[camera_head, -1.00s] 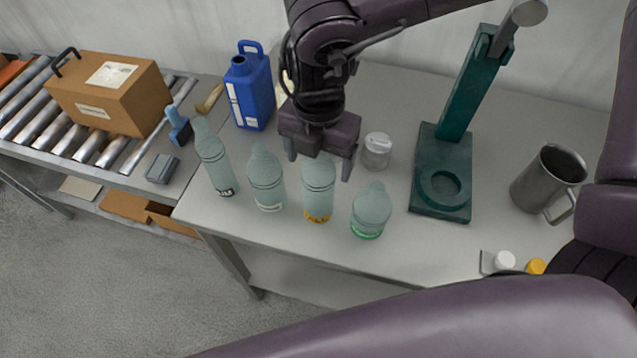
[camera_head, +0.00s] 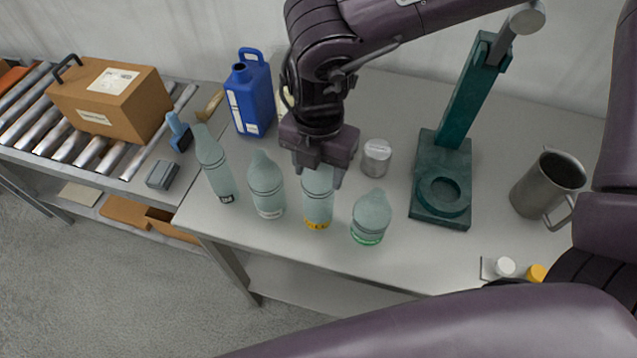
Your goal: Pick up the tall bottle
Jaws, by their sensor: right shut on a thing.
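A row of pale grey-green bottles stands near the table's front edge. The bottle with the yellow label (camera_head: 318,208) is third from the left; the lettering is too small to read surely. My right gripper (camera_head: 318,175) comes down from above and is shut on this bottle's upper part, hiding its top. The bottle is upright, and its base appears to be on the table. A slim dark-labelled bottle (camera_head: 215,170), a white-labelled bottle (camera_head: 267,187) and a shorter green-labelled bottle (camera_head: 371,216) stand beside it. My left gripper is not in view.
A blue jug (camera_head: 250,98) stands behind the bottles. A grey-lidded jar (camera_head: 376,158), a dark green stand (camera_head: 441,175) and a metal pitcher (camera_head: 545,185) stand to the right. A conveyor carrying a brown box (camera_head: 110,95) is at left.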

